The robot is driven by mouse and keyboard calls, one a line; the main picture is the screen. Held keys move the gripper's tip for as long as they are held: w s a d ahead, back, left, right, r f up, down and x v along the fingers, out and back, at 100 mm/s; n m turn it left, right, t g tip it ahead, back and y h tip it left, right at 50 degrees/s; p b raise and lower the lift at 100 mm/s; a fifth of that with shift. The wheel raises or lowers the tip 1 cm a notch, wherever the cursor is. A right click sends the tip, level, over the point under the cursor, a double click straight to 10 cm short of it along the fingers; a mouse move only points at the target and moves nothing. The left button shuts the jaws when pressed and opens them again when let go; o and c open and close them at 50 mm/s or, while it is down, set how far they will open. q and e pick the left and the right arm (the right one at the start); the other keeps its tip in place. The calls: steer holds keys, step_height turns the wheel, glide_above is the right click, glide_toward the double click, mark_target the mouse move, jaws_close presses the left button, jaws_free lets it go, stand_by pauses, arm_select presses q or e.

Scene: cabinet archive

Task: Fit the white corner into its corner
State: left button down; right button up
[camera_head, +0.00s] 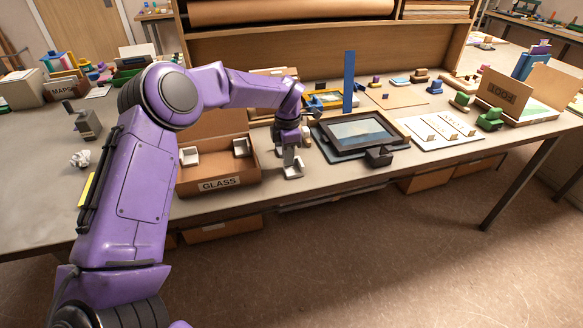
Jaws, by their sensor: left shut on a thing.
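My left gripper (290,150) points down over the table between the GLASS box and the dark frame. It is shut on a white corner (293,171), an L-shaped piece at or just above the table; I cannot tell if it touches. The dark frame (336,151) holds a pale glass pane (360,130) and lies flat to the right of the gripper. Two more white corners, one at left (190,156) and one at right (241,147), are in the open box. My right gripper is out of view.
The cardboard GLASS box (221,184) stands left of the gripper. A blue upright bar (349,82) rises behind the frame. A white board with small pieces (440,130) lies to the right. The wooden shelf (280,48) closes off the back. Crumpled paper (80,158) lies at left.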

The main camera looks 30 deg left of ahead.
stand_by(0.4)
arm_select(q)
steer(key=shift+a+r+p, duration=0.1)
steer(key=shift+r+p, duration=0.55)
steer(key=shift+p, duration=0.1)
steer(key=shift+r+p, duration=1.3)
steer(key=shift+r, duration=0.45)
